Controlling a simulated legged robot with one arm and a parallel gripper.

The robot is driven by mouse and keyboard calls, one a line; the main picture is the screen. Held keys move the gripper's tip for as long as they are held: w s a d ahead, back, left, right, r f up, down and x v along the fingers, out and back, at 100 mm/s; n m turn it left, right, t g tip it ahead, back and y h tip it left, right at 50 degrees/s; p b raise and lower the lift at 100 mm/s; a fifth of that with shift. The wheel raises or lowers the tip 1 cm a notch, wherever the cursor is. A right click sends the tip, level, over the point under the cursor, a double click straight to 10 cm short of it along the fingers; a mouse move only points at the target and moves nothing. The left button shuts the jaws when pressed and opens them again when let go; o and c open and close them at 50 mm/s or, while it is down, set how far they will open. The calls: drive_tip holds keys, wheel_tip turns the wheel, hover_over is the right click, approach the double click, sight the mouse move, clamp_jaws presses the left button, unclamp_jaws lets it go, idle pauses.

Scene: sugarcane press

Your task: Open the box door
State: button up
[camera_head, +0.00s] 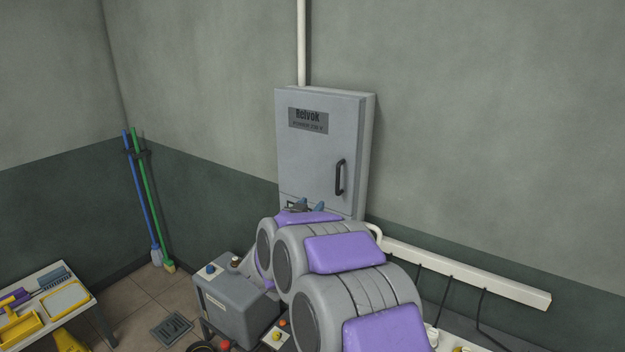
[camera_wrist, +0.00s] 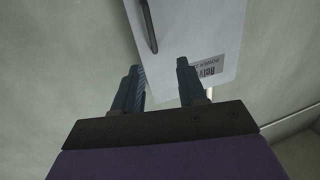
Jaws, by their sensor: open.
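The grey wall box has a flat door (camera_head: 315,155) that looks shut, with a "Relvok" label (camera_head: 308,120) near its top. A dark vertical bar handle (camera_head: 340,177) sits on the door's right side. My gripper (camera_head: 307,205) shows over the door's lower edge, left of and below the handle, and my arm hides the box's bottom. In the wrist view the door (camera_wrist: 200,25) appears upside down, with the handle (camera_wrist: 148,25) at its left edge. My gripper (camera_wrist: 160,82) has its two fingers apart with nothing between them, apart from the handle.
A white pipe (camera_head: 301,45) rises from the box top. A pale cable duct (camera_head: 470,272) with hanging black cables runs along the wall at right. A grey machine box (camera_head: 233,300) stands at lower left of my arm. Wall left of the box is clear.

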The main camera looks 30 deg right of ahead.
drive_tip(key=b, duration=0.2)
approach(337, 178)
drive_tip(key=shift+g+h, duration=0.4)
drive_tip(key=x, duration=0.9)
drive_tip(key=shift+w+f, duration=0.25)
drive_tip(key=shift+r, duration=0.1)
drive_tip(key=shift+a, duration=0.1)
drive_tip(key=shift+c, duration=0.5)
clamp_jaws()
